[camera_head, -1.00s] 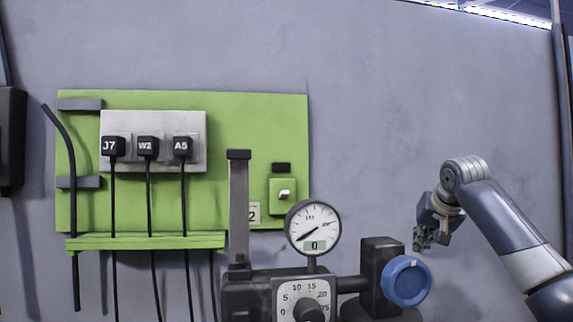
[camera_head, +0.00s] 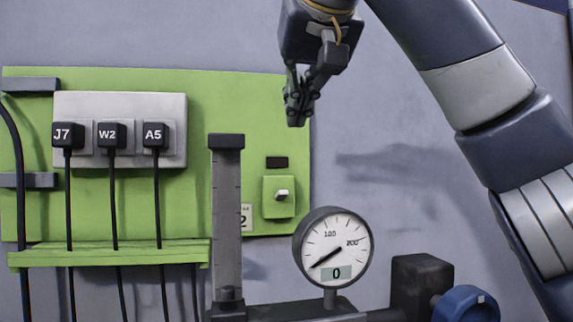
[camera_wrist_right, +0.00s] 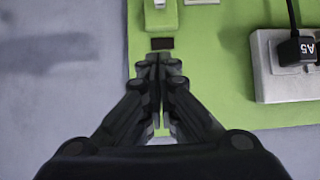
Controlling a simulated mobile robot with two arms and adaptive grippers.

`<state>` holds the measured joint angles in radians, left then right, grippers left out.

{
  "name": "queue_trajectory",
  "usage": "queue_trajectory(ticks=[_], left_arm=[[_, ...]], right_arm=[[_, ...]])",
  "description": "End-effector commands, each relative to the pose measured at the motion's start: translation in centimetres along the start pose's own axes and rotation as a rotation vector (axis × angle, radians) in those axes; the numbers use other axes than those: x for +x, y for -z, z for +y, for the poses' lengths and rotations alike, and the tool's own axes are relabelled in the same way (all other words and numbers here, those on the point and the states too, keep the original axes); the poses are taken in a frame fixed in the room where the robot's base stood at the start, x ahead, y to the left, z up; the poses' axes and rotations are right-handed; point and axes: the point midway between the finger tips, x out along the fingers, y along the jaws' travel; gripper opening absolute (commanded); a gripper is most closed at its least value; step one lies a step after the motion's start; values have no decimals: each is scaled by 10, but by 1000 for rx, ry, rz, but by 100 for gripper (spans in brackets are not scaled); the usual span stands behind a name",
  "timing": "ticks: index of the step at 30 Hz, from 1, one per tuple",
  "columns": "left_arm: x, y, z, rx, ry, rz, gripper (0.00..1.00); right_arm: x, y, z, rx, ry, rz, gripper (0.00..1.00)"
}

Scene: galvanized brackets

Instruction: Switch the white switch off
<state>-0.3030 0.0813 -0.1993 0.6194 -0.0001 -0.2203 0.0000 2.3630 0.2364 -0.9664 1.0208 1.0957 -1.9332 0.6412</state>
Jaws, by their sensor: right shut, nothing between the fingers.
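The white switch (camera_head: 281,194) is a small white lever on a green square plate (camera_head: 279,206) at the lower right of the green panel (camera_head: 255,110). A small dark rectangle (camera_head: 277,162) sits just above it. In the right wrist view the switch (camera_wrist_right: 159,4) shows at the top edge, partly cut off. My right gripper (camera_head: 297,118) is shut and empty, pointing down in front of the panel's upper right edge, above the switch and apart from it. It also shows in the right wrist view (camera_wrist_right: 159,62), near the dark rectangle. My left gripper is not seen.
A blue knob (camera_head: 466,304) is at lower right. A grey socket box (camera_head: 175,130) holds plugs J7, W2 and A5.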

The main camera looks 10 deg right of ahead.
Motion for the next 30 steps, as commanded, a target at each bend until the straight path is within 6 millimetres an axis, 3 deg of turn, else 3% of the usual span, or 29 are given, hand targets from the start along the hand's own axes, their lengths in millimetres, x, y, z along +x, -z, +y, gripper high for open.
queue_trajectory(ticks=[8,18,30], left_arm=[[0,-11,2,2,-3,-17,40],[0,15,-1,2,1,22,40],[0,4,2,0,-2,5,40]], right_arm=[[30,-1,2,1,-2,-5,0],[104,-1,1,2,-1,-4,0],[110,-33,1,1,-1,0,0]])
